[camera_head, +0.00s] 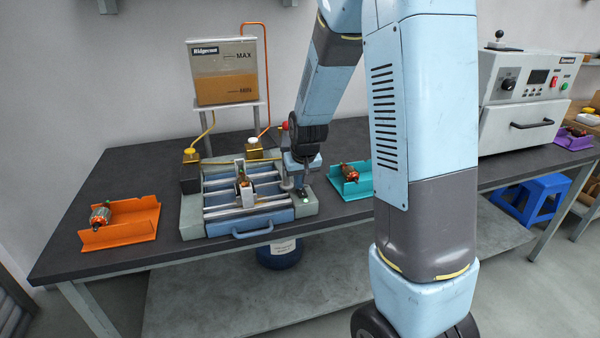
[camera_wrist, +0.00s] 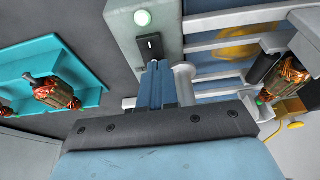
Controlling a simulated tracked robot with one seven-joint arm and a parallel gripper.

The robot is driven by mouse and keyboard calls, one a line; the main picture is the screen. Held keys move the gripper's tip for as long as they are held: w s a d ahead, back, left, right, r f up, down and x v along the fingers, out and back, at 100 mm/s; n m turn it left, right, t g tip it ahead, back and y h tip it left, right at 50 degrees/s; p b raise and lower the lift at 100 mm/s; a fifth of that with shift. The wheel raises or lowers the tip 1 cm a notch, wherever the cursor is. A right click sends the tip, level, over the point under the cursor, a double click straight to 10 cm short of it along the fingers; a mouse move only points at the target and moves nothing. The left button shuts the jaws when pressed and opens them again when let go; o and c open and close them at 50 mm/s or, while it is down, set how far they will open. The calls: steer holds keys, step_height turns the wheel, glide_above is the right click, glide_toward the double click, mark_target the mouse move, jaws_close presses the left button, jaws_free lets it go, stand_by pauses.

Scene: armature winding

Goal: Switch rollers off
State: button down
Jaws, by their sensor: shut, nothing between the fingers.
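The roller machine (camera_head: 250,200) sits on the dark bench, with several light metal rollers across its frame; they also show in the wrist view (camera_wrist: 225,55). On its end block, a small black rocker switch (camera_wrist: 150,46) sits beside a round, pale green lamp (camera_wrist: 142,18). The lamp also shows in the head view (camera_head: 305,200). My gripper (camera_wrist: 156,66) is shut and empty, its fingertips at the lower edge of the switch. I cannot tell whether they touch it. An armature (camera_head: 246,186) with copper windings rests over the rollers and shows at the right in the wrist view (camera_wrist: 285,78).
A teal tray (camera_head: 362,188) holding an armature is close to the right of the machine. An orange tray (camera_head: 122,228) with another is at the left. A tank (camera_head: 224,72) on a stand is behind. A white oven-like unit (camera_head: 520,110) stands at the right.

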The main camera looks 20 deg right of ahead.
steer(key=shift+f, duration=0.35)
steer(key=shift+f, duration=0.1)
stand_by(0.3)
steer(key=shift+s, duration=0.85)
steer(key=shift+w, duration=0.1)
